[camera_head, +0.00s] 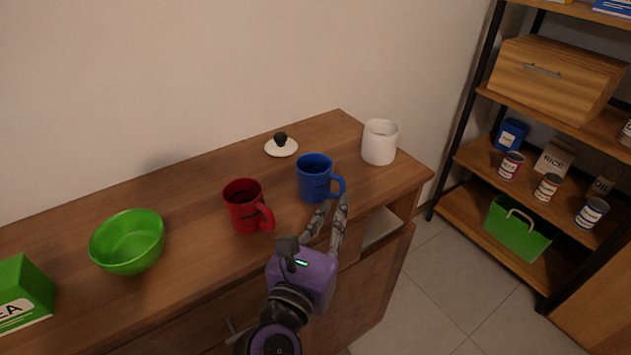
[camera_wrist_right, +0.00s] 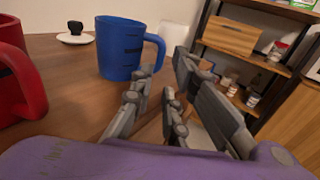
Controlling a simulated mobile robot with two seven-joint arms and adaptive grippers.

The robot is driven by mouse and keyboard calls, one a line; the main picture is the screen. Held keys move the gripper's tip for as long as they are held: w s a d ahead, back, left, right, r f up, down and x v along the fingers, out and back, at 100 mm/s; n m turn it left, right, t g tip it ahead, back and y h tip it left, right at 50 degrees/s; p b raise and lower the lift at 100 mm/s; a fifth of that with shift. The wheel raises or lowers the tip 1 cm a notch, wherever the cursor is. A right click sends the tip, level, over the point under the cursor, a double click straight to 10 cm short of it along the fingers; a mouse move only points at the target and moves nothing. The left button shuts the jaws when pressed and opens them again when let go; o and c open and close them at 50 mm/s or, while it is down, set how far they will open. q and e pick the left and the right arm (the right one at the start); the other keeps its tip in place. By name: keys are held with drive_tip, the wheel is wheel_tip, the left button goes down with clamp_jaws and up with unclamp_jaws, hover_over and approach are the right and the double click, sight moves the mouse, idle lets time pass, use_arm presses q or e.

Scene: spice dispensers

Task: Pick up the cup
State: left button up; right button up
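A blue cup (camera_head: 314,180) stands upright on the wooden cabinet top, its handle turned right; it also shows in the right wrist view (camera_wrist_right: 122,50). A red cup (camera_head: 242,205) stands to its left, with its handle toward the front right, and shows at the left edge of the wrist view (camera_wrist_right: 20,85). My right gripper (camera_head: 328,205) is open and empty, its fingers pointing at the blue cup's handle. The fingertips are close to the handle; I cannot tell whether they touch. My left gripper is not in view.
A white container (camera_head: 379,143) stands behind and right of the blue cup. A white lid with a dark knob (camera_head: 281,147) lies behind. A green bowl (camera_head: 128,242) and green tea box (camera_head: 24,292) are at the left. A shelf (camera_head: 555,206) with cans stands right.

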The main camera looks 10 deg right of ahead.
sight(342, 189)
drive_tip(key=x, duration=0.2)
drive_tip(key=p+x, duration=0.1)
drive_tip(key=x, duration=0.4)
drive_tip(key=shift+r, duration=0.4)
clamp_jaws()
drive_tip(key=shift+r, duration=0.25)
